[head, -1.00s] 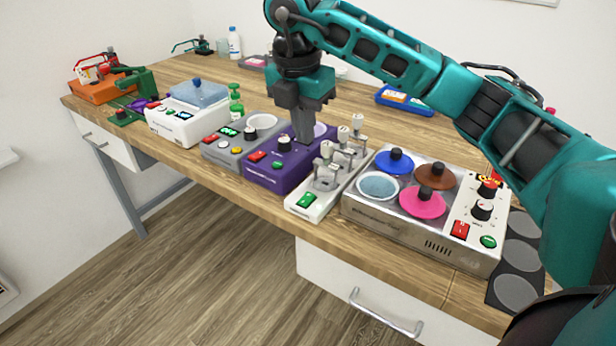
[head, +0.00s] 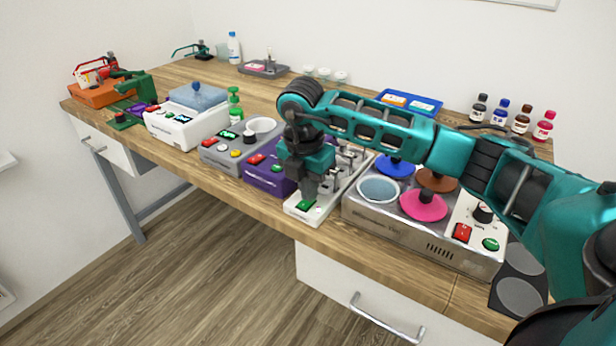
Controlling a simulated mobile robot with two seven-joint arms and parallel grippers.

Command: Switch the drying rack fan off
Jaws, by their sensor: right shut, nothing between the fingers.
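The drying rack (head: 318,213) is a long white base with upright grey holders, in the middle of the bench. A green rocker switch (head: 304,205) sits at its front end. My right gripper (head: 308,197) is shut and empty, pointing down with its tips right at the switch. I cannot tell whether they touch it. My arm hides part of the rack's holders. The switch is partly covered, and its position cannot be read. My left gripper is not in view.
A purple box (head: 262,178) with a red switch stands close on the left. A steel waxing unit (head: 400,225) with coloured lids, a red switch (head: 462,233) and a green switch (head: 490,244) stands close on the right. Small bottles (head: 520,120) stand at the back right.

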